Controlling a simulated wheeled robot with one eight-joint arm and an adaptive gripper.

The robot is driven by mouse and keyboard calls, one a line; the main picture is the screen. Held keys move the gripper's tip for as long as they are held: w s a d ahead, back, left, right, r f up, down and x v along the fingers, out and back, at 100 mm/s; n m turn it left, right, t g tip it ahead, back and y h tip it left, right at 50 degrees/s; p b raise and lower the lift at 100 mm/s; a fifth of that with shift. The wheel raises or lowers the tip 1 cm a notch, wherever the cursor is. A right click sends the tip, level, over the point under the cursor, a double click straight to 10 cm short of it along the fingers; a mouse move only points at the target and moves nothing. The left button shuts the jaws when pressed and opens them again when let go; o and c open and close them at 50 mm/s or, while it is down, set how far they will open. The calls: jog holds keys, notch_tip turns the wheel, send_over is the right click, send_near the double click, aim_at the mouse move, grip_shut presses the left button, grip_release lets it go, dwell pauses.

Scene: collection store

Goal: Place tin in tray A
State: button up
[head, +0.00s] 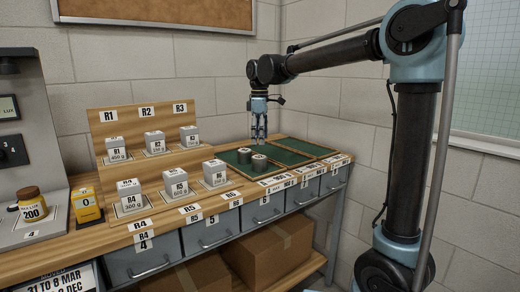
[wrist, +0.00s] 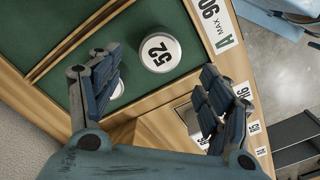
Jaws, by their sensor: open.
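Two grey tins show in the head view, a rear one (head: 244,155) and a front one (head: 259,163), both on the leftmost green-lined tray (head: 230,157). In the wrist view, a tin with a white top marked 52 (wrist: 160,53) stands on green lining beside a label reading MAX 90 A (wrist: 217,24). A second pale tin (wrist: 118,89) is partly hidden behind the left finger. My gripper (head: 259,137) hangs above the tins, pointing down. In the wrist view my gripper (wrist: 158,70) is open and empty, its fingers spread apart, with the 52 tin beyond the fingertips.
More green trays (head: 305,147) lie to the right. Several labelled white blocks (head: 175,183) stand on a stepped wooden rack to the left. A yellow weight (head: 86,207) and an amber jar (head: 32,205) are farther left. Grey drawers (head: 212,232) and cardboard boxes (head: 268,252) are below.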

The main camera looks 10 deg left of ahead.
jog(key=shift+r, duration=0.6)
jog(key=s+d+f+m, duration=0.2)
jog(key=d+m, duration=0.1)
jog(key=d, duration=0.5)
jog(key=s+d+f+m+t, duration=0.1)
jog(key=s+d+f+m, duration=0.15)
jog(key=d, duration=0.65)
jog(key=s+d+f+m, duration=0.2)
jog(key=s+d+m, duration=0.1)
jog(key=d, duration=0.5)
jog(key=s+d+f+m+t, duration=0.1)
jog(key=s+d+f+m, duration=0.9)
jog(key=s+d+f, duration=0.5)
notch_tip(320, 180, down, 4)
jog(key=shift+s+d, duration=0.2)
jog(key=shift+s, duration=0.2)
